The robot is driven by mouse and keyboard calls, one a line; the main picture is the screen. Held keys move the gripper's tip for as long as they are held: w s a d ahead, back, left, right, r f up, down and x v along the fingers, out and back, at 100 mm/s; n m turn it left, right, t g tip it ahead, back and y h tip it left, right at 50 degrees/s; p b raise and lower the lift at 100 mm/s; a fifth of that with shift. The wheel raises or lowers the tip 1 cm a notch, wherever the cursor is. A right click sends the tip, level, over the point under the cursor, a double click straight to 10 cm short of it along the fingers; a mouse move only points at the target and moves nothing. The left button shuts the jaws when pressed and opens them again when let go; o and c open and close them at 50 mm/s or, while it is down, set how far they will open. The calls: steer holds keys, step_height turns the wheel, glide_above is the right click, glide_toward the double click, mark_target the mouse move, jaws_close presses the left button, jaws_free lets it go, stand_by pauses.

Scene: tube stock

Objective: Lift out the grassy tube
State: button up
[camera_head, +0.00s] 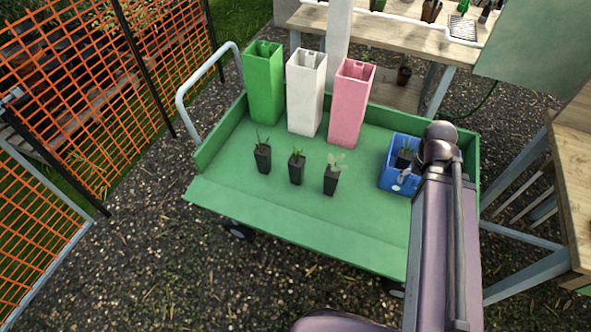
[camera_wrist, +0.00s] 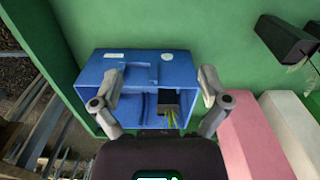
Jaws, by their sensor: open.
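The blue crate (camera_head: 396,182) stands at the right end of the green cart and also shows in the wrist view (camera_wrist: 165,68). In it is a dark square tube (camera_wrist: 170,101) with thin, grassy green leaves; it also shows in the head view (camera_head: 404,160). My gripper (camera_wrist: 160,101) is open and empty, with its fingers spread over the crate. The tube lies between the fingers in the picture, nearer the right one, and I see no contact. In the head view my arm hides the gripper and part of the crate.
Three dark potted seedlings (camera_head: 262,157) (camera_head: 297,169) (camera_head: 331,180) stand in a row on the green cart (camera_head: 235,195). Tall green (camera_head: 264,85), white (camera_head: 306,95) and pink (camera_head: 350,108) bins stand behind them. The cart's front middle is clear. A wooden bench (camera_head: 572,190) is at right.

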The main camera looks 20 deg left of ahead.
steer(key=w+a, duration=0.3)
steer(key=a, duration=0.5)
steer(key=w+a, duration=0.3)
steer(key=a, duration=0.5)
steer(key=r+m+p, duration=0.1)
steer(key=r+p, duration=0.1)
glide_above(297, 160)
steer(key=shift+a+f, duration=0.1)
steer(key=shift+f, duration=0.15)
steer(key=shift+f+b, duration=0.15)
steer(key=shift+b, duration=0.25)
step_height(297, 160, down, 8)
steer(key=b, duration=0.8)
steer(key=shift+f, duration=0.2)
steer(key=shift+s+f+b, duration=0.1)
steer(key=shift+f+b, duration=2.5)
steer(key=shift+b, duration=0.2)
